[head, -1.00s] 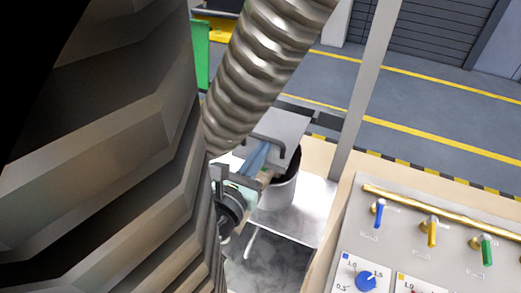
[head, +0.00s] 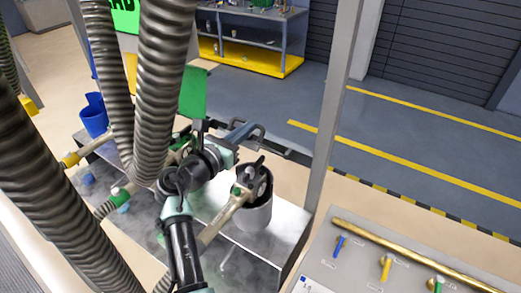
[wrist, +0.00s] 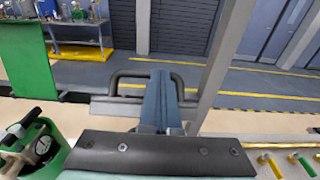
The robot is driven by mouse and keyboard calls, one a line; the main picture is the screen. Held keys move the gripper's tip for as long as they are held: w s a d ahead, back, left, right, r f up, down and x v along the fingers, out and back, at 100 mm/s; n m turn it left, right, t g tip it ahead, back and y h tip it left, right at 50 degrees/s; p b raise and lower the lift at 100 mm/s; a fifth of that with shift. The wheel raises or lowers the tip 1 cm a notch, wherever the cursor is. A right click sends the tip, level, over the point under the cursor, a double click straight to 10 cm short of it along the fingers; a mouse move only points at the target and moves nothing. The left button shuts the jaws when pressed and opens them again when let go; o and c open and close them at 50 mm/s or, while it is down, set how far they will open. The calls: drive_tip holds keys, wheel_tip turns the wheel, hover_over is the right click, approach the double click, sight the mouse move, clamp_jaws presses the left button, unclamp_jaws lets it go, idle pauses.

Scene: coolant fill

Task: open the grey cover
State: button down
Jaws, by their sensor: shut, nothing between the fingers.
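The grey cover (wrist: 110,107) shows in the wrist view as a pale plate with a dark bar handle behind my fingers. In the head view its handle (head: 262,128) sticks up behind and above the white cylindrical pot (head: 256,216). The pot's dark top is uncovered, partly hidden by a pipe valve. The cover looks swung up, though its plate is mostly hidden there. My gripper (head: 241,132) is at the handle; its blue-grey fingers (wrist: 160,82) are shut with nothing between them. I cannot tell whether they touch the cover.
Ribbed hoses (head: 160,90) hang at the left. A grey post (head: 338,110) rises right of the pot. A panel with coloured levers (head: 385,268) is at lower right. A green board (head: 193,92) stands behind my arm.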

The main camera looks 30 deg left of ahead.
drive_tip(key=w+r, duration=0.3)
drive_tip(key=w, duration=0.5)
drive_tip(key=shift+w+a+r, duration=0.15)
drive_tip(key=shift+a+r, duration=0.05)
drive_tip(key=shift+a, duration=0.1)
idle(0.9)
